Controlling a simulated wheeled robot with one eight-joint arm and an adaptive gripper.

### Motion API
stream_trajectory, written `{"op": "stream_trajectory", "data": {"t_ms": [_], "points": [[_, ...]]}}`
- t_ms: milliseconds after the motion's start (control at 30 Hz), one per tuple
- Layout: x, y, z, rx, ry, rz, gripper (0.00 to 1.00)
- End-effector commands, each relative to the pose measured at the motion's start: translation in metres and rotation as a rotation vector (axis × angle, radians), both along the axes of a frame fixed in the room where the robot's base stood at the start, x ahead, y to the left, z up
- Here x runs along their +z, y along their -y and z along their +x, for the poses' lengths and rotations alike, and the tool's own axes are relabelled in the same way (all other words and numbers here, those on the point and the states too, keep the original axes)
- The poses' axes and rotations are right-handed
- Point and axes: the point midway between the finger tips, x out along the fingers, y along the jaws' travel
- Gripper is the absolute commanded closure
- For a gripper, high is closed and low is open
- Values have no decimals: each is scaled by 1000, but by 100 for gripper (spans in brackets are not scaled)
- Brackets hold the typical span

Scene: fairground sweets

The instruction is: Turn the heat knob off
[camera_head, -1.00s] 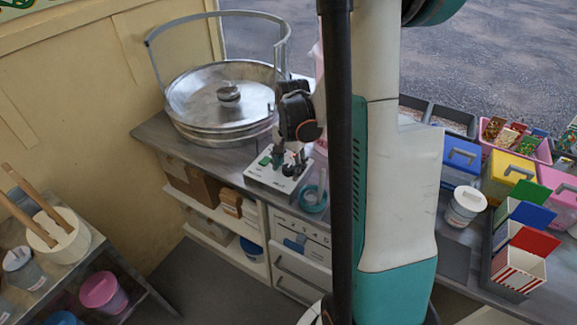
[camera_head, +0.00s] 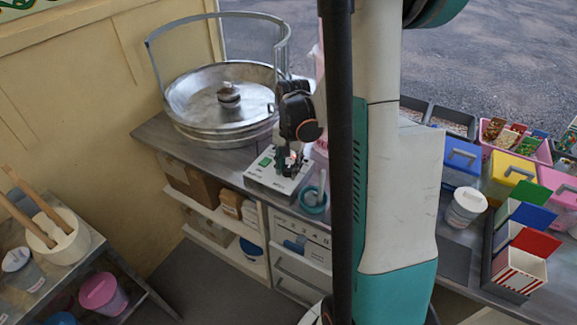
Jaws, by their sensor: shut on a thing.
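The control box (camera_head: 268,180) is a pale grey box with a green switch (camera_head: 265,162) on its top. It stands at the counter's front edge, just before the round metal candy-floss pan (camera_head: 200,110). My gripper (camera_head: 289,163) points down over the right part of the box top, its fingers at the knob there. It is shut on what I take to be the heat knob, which the fingers mostly hide. A little red shows by the fingertips. I cannot read which way the knob is turned.
A teal cup (camera_head: 313,200) with a utensil stands just right of the box. A curved metal guard (camera_head: 152,60) rises around the pan. Shelves with boxes lie below the control box.

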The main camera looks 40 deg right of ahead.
Motion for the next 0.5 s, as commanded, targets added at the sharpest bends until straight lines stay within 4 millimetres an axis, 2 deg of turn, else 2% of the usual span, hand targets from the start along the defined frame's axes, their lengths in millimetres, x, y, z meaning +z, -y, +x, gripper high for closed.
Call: {"op": "stream_trajectory", "data": {"t_ms": [500], "points": [[0,1,0,478,1,1,94]]}}
